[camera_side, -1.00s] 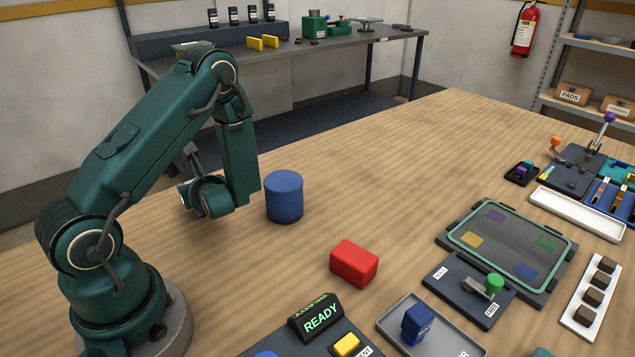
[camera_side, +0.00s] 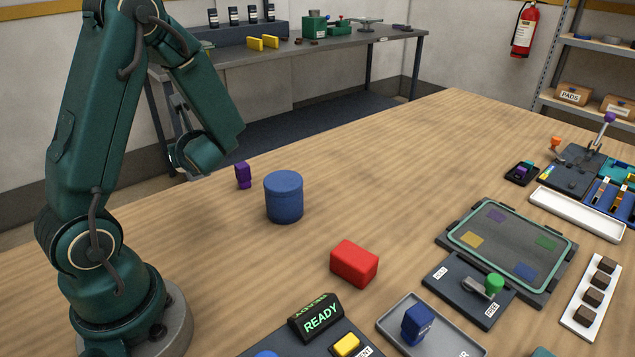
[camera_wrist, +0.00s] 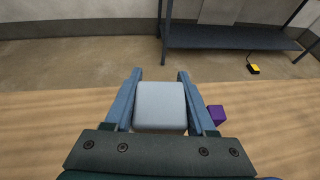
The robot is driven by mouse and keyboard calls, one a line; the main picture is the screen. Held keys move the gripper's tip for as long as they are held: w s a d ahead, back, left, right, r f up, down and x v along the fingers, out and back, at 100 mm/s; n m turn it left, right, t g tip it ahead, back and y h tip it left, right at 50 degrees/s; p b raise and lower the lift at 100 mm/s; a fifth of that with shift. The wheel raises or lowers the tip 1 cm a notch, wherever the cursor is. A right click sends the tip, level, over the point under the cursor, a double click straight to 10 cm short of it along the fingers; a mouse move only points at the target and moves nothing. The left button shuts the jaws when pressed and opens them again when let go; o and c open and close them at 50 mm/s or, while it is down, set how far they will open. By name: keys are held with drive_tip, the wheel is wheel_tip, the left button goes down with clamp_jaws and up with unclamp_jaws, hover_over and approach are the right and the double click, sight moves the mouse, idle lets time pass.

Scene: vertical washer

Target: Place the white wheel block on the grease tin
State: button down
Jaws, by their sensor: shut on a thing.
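My gripper (camera_wrist: 160,76) is shut on the white wheel block (camera_wrist: 160,107), which shows pale between the two blue fingers in the wrist view. In the side view my gripper (camera_side: 182,158) is raised above the table's far left edge, and the arm hides the block there. The grease tin looks to be the blue lidded cylinder (camera_side: 284,198), upright on the table to the right of and lower than my gripper. Nothing is on its lid.
A small purple block (camera_side: 243,175) stands just left of the blue cylinder; it also shows right of my gripper in the wrist view (camera_wrist: 216,114). A red block (camera_side: 354,264) lies nearer the front. Trays and fixtures fill the right side. The middle tabletop is clear.

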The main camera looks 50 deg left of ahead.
drive_tip(key=shift+w+d+f+m+t+h, duration=0.2)
drive_tip(key=shift+w+d+m+t, duration=0.15)
drive_tip(key=shift+w+m+t, duration=0.15)
drive_tip(key=shift+w+d+f+m+t+h, duration=0.15)
drive_tip(key=shift+w+d+m+t, duration=0.2)
drive_tip(key=shift+m+t, duration=0.2)
drive_tip(key=w+d+r+m+t+h, duration=0.2)
drive_tip(key=r+m+t, duration=0.1)
drive_tip(key=r, duration=0.3)
drive_tip(key=w+d+r+m+t+h, duration=0.1)
drive_tip(key=w+d+r+m+t, duration=0.15)
drive_tip(key=r, duration=0.25)
drive_tip(key=w+d+f, duration=0.2)
drive_tip(key=w, duration=0.1)
drive_tip(key=w+d+f, duration=0.2)
drive_tip(key=w, duration=0.1)
drive_tip(key=w+d+f, duration=0.3)
drive_tip(key=shift+f, duration=1.9)
drive_tip(key=shift+c, duration=1.1)
unclamp_jaws()
drive_tip(key=shift+f, duration=0.15)
